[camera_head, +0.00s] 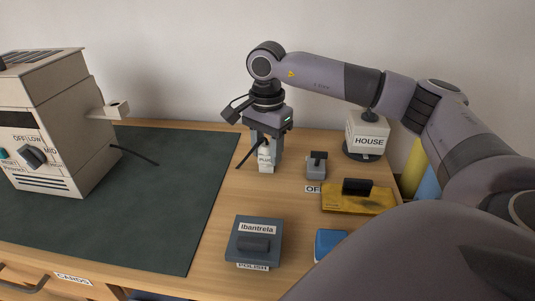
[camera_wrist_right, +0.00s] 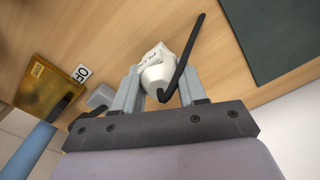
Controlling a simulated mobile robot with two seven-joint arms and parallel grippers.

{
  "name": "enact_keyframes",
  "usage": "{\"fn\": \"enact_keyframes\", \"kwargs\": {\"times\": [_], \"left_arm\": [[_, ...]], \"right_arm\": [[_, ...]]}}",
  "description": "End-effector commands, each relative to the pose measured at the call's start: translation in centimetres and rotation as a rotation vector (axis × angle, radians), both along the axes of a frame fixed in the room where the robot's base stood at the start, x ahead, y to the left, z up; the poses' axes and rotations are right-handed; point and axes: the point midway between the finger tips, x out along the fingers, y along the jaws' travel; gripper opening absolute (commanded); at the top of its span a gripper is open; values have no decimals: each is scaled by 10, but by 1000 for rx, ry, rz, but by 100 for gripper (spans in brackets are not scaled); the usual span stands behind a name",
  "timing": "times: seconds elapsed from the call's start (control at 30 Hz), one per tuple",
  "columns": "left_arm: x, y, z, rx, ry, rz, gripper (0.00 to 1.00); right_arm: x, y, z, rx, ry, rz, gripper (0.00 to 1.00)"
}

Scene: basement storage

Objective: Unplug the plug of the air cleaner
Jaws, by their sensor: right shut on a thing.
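The air cleaner (camera_head: 62,125) is the beige box with a dial and OFF/LOW/MID markings at the left in the head view. A dark cord end (camera_head: 135,155) sticks out from its right side over the mat. My right gripper (camera_head: 265,152) points down over the wooden top, right of the mat. It is shut on the white plug (camera_head: 265,161), which bears a label and a dark cord. The plug also shows between the fingers in the right wrist view (camera_wrist_right: 156,74). No socket shows clearly under the plug. My left gripper is not in view.
The dark green mat (camera_head: 170,190) covers the left of the wooden top. A grey switch-like block (camera_head: 316,170), a yellow box (camera_head: 345,204), a box labelled HOUSE (camera_head: 367,128), a blue-grey box (camera_head: 254,244) and a blue item (camera_head: 328,241) stand around the right side.

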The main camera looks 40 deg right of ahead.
Motion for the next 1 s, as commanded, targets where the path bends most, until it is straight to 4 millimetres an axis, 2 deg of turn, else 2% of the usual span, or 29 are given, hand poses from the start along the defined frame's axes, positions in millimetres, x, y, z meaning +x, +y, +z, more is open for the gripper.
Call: {"fn": "enact_keyframes", "kwargs": {"times": [1.0], "left_arm": [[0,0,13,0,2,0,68]], "right_arm": [[0,0,15,0,0,0,5]]}}
